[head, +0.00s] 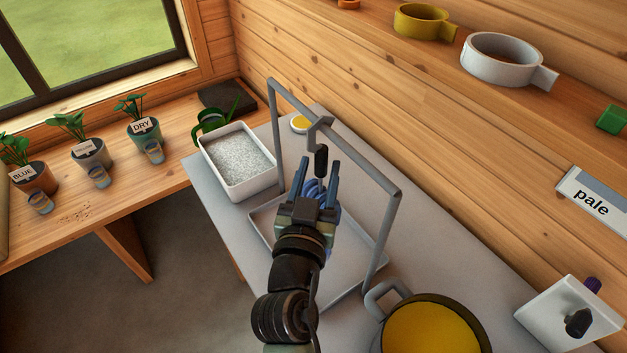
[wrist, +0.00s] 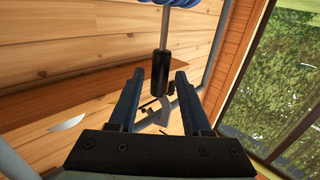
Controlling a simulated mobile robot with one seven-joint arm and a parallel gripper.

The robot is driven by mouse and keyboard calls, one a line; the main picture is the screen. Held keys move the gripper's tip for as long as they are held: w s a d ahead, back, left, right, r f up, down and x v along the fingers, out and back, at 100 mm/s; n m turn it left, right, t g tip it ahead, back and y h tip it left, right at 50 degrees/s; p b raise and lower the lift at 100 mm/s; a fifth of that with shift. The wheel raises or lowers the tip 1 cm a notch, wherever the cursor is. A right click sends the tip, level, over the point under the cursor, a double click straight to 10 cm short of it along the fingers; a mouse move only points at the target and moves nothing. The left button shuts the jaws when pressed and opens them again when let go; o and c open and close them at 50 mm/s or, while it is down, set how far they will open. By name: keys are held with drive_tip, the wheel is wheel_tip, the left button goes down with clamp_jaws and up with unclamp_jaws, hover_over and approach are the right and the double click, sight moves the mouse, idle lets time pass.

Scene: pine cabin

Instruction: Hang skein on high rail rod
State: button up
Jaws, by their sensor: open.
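The blue skein (head: 314,188) hangs below a hook tool with a black grip (head: 321,160) and a grey hook (head: 318,128). The hook meets the high rail rod (head: 360,160) of a grey frame and appears to be over it. My gripper (head: 319,172) is open, its fingers on either side of the black grip with gaps. In the wrist view the black grip (wrist: 161,75) stands beyond the fingertips, with a metal shaft leading to the skein (wrist: 190,3) at the top edge. My gripper partly hides the skein in the head view.
A grey tray (head: 360,275) lies under the frame. A white bin of grey granules (head: 240,180) stands left, and a pot of yellow liquid (head: 430,325) stands front right. A shelf with cups (head: 505,60) runs along the wall. Potted plants (head: 92,155) line the left bench.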

drive_tip(key=shift+w, duration=0.45)
drive_tip(key=shift+c, duration=0.5)
clamp_jaws()
drive_tip(key=shift+r, duration=0.1)
drive_tip(key=shift+r+p, duration=0.85)
drive_tip(key=shift+r, duration=0.3)
drive_tip(key=s+a+b, duration=0.4)
drive_tip(key=a+b, duration=0.1)
drive_tip(key=shift+s+a, duration=0.15)
drive_tip(key=shift+a, duration=0.15)
